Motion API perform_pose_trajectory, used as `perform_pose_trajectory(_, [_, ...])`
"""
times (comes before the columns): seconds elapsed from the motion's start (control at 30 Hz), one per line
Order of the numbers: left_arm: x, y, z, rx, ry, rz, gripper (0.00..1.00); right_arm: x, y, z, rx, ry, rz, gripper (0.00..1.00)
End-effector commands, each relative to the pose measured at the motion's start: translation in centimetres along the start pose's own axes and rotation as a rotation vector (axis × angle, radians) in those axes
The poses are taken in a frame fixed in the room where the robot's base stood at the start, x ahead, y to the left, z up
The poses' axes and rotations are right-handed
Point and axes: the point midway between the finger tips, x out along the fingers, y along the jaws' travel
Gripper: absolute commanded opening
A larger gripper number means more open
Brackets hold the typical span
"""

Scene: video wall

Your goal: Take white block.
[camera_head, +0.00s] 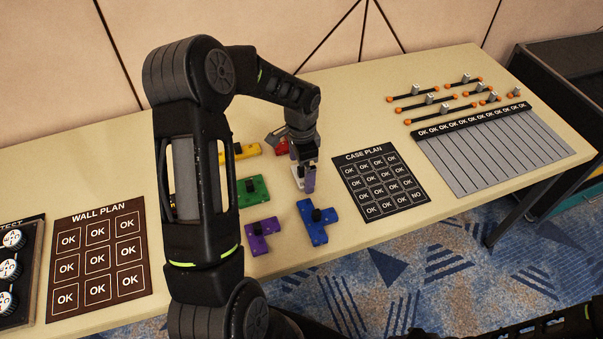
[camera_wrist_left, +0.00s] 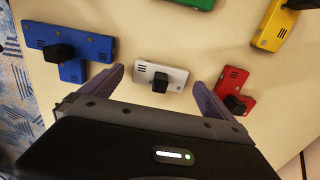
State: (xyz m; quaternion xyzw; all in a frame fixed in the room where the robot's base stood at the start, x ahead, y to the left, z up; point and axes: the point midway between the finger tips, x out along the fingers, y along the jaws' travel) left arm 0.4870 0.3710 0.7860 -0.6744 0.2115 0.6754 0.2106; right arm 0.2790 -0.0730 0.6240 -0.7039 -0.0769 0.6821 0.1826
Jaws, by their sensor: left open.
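The white block (camera_wrist_left: 178,73) lies on the table with a black knob on top, and shows whole in the left wrist view. In the head view only a bit of the white block (camera_head: 297,172) shows beside my left gripper (camera_head: 304,182). My left gripper (camera_wrist_left: 157,88) is open above the table, its two purple-grey fingers on either side of the white block and apart from it. The knob stands between the fingertips. My right gripper cannot be made out; only a dark arm part shows at the lower right of the head view.
Close by lie a red block (camera_wrist_left: 250,85), a blue block (camera_wrist_left: 72,55), a green block (camera_head: 252,191), a yellow block (camera_head: 245,151) and a purple block (camera_head: 262,235). The case plan board (camera_head: 381,184) lies to the right, the wall plan board (camera_head: 98,254) to the left.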

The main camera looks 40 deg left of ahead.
Motion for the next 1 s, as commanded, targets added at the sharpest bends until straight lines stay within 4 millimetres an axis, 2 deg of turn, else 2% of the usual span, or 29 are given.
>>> perform_pose_trajectory(0.13, [1.01, -0.02, -0.01, 0.001, 0.0, -0.001, 1.0, -0.14, -0.05, 0.01, 0.0, 0.0, 0.0, 0.36])
perform_pose_trajectory(0.7, [1.0, -0.04, -0.02, 0.001, 0.001, -0.002, 1.0, -0.1, -0.04, 0.01, 0.0, 0.0, 0.0, 0.36])
perform_pose_trajectory(1.0, [0.99, -0.04, -0.03, 0.0, 0.001, -0.002, 0.75, -0.1, -0.04, 0.01, 0.0, 0.0, 0.0, 0.36])
